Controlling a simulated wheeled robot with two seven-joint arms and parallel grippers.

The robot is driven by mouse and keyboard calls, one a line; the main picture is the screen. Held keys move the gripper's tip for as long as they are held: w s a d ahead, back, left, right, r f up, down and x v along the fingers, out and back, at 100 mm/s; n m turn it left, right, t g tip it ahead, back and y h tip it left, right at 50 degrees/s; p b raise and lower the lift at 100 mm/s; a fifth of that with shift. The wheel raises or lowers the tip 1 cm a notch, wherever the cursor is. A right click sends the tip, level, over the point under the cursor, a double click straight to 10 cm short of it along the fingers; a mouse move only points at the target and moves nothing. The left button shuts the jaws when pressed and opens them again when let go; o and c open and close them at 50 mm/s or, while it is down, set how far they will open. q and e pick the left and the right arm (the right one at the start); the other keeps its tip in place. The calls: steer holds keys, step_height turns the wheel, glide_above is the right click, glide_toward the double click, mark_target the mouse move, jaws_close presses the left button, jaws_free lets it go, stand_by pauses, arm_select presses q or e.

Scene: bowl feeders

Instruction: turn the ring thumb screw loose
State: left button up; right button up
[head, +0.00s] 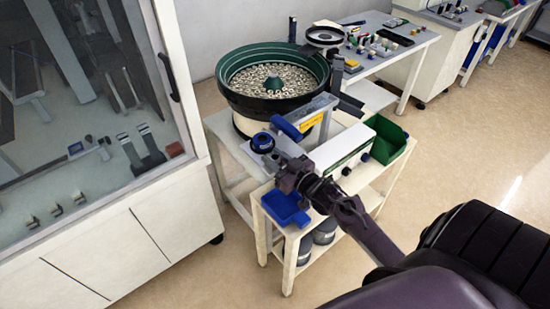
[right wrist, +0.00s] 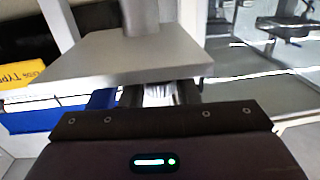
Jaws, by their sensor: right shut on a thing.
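The ring thumb screw (right wrist: 160,95) shows in the right wrist view as a small pale, ribbed piece, partly hidden under a grey plate (right wrist: 115,58). My right gripper (right wrist: 162,94) is shut on it, with a dark finger on each side. In the head view my right gripper (head: 283,168) is at the near end of the feeder's grey bracket, above the small cart. The screw cannot be made out there. My left gripper is in neither view.
A bowl feeder (head: 272,110) full of small rings stands behind the gripper. A blue knob (head: 262,142) is close to its left, and a blue tray (head: 286,207) is below. A green bin (head: 388,140) is to the right. A glass-fronted cabinet (head: 80,110) stands left.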

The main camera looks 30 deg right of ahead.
stand_by(0.4)
steer(key=o, duration=0.9)
steer(key=shift+o, duration=0.2)
steer(key=shift+s, duration=0.1)
steer(key=shift+s+f, duration=0.1)
steer(key=shift+s, duration=0.25)
steer(key=s+d+b, duration=0.1)
steer(key=s, duration=0.5)
steer(key=shift+s+d, duration=0.15)
steer(key=shift+s, duration=0.25)
